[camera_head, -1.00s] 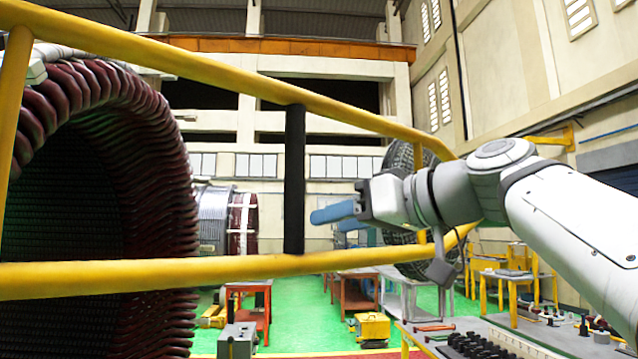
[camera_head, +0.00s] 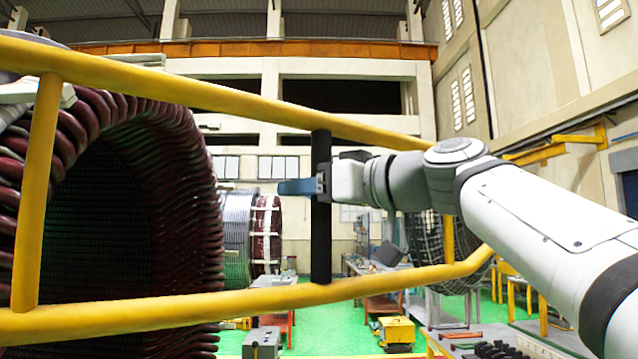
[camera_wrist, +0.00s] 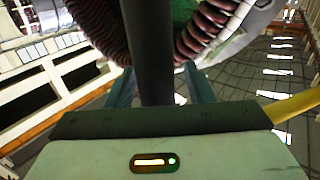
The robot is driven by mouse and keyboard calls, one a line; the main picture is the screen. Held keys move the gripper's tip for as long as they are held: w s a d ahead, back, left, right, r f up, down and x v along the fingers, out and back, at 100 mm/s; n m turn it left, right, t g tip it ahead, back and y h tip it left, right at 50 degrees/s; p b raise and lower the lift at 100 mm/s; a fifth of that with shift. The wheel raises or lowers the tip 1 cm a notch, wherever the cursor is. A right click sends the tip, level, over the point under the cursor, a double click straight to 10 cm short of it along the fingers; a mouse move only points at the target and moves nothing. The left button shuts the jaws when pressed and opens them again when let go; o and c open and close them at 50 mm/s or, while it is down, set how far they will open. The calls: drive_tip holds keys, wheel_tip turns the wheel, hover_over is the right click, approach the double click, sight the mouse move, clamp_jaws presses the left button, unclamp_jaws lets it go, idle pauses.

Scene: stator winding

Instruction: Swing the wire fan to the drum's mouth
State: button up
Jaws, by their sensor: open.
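The drum (camera_head: 188,235) stands at the left of the head view, a big round opening ringed with dark red coils. A yellow tubular frame (camera_head: 245,301) crosses in front of its mouth and runs right, with an upright black bar (camera_head: 321,245) joining its rails. I cannot make out separate wires of a fan. My gripper (camera_head: 300,187) is at the black bar's upper half, its blue fingers pointing left past it. In the wrist view the black bar (camera_wrist: 150,45) passes between the two open fingers; contact cannot be told.
A grey and a red coil drum (camera_head: 266,235) stand far behind. Orange-red tables, a yellow box (camera_head: 397,331) and a grey box (camera_head: 262,343) sit on the green floor. A dark ringed wheel (camera_head: 425,240) is behind my arm. A bench with black parts (camera_head: 497,350) is at lower right.

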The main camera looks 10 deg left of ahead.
drive_tip(key=shift+c, duration=0.2)
clamp_jaws()
idle(0.3)
